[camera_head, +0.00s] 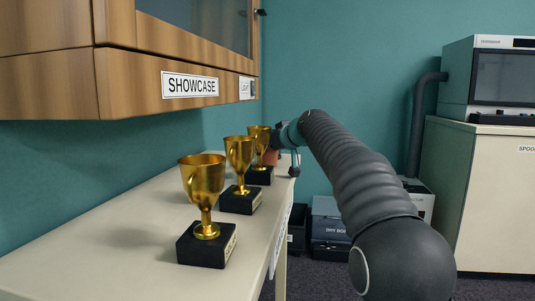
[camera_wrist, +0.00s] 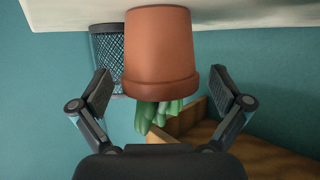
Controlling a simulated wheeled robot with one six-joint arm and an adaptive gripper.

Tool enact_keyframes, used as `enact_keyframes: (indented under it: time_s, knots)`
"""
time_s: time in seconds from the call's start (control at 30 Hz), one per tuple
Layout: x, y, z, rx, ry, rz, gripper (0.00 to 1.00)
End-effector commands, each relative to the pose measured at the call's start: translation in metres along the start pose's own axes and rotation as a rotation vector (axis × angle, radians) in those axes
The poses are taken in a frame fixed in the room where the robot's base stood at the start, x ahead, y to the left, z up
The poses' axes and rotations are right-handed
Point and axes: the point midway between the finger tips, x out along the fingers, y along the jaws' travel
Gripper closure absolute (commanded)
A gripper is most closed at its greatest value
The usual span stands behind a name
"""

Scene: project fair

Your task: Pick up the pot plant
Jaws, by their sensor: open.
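The pot plant (camera_wrist: 160,50) is a terracotta pot with thick green leaves (camera_wrist: 158,114). It appears upside down in the wrist view, with its base against the white tabletop at the top. In the head view a small part of the pot (camera_head: 270,157) shows behind the farthest trophy. My gripper (camera_wrist: 163,93) is open, with one finger to each side of the pot's rim and leaves. Gaps show between both fingers and the pot. In the head view my gripper (camera_head: 283,157) is at the far end of the table, partly hidden.
Three gold trophies on black bases, the nearest one (camera_head: 203,190) largest in view, stand along the white table (camera_head: 120,235). A wooden showcase (camera_head: 135,85) overhangs it. A dark mesh holder (camera_wrist: 107,60) stands beside the pot. A cabinet (camera_head: 490,200) is at the right.

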Motion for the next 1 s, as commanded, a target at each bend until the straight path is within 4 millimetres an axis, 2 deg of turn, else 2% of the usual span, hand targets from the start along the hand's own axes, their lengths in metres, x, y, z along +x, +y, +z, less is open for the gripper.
enact_keyframes:
  time_s: [0.03,0.07,0.3,0.33,0.67,0.77,1.0]
  knots:
    - [0.000,0.000,0.000,0.000,0.000,0.000,0.00]
    - [0.000,0.000,0.000,0.000,0.000,0.000,0.05]
    - [0.000,0.000,0.000,0.000,-0.001,-0.001,0.65]
    - [0.000,0.000,0.000,0.000,-0.001,-0.001,0.71]
    - [-0.003,-0.001,-0.006,-0.001,0.001,-0.001,0.71]
    - [-0.008,0.000,-0.019,-0.002,0.002,-0.001,0.71]
    - [-0.025,0.000,-0.062,-0.001,0.003,0.000,0.72]
